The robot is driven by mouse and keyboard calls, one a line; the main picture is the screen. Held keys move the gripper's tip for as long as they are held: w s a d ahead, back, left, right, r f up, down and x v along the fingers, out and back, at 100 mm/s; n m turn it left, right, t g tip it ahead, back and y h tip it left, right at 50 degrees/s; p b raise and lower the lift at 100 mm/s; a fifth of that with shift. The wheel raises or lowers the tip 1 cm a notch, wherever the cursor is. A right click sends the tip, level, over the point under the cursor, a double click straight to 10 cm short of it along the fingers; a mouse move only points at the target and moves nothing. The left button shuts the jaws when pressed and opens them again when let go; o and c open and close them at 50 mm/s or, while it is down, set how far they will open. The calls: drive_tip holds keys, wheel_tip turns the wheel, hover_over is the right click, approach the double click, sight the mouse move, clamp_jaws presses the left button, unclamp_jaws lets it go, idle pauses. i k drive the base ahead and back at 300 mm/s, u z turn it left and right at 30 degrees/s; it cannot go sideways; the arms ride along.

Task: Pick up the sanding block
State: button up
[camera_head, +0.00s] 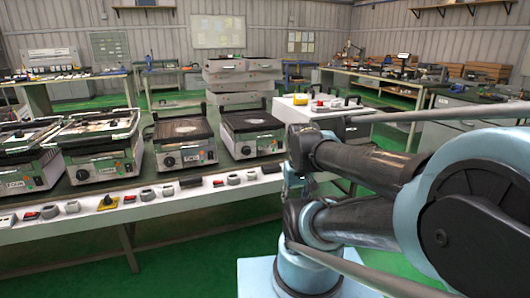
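No thing in view can be told for certain as the sanding block. Small candidates lie along the front strip of the long bench: a dark block (190,182), a yellow piece with a dark knob (107,202), and several red and grey pieces. My arm fills the right side of the view, folded in front of the bench's right end. Small parts at the arm's end (293,182) show between its links, apart from the pieces on the bench. My gripper's fingers cannot be made out there, and the arm may hide part of the bench behind it.
Several grill-like heating appliances (184,143) stand in a row on the long bench (150,212). A white-topped cabinet (335,112) behind holds a yellow item (300,99) and small tools. Workbenches line the back. Green floor (200,255) is open in front of the bench.

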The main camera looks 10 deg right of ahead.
sight(273, 168)
drive_tip(key=u, duration=0.05)
drive_tip(key=k, duration=1.15)
drive_tip(key=z, duration=0.65)
drive_tip(key=i, duration=1.8)
drive_tip(key=u, duration=0.55)
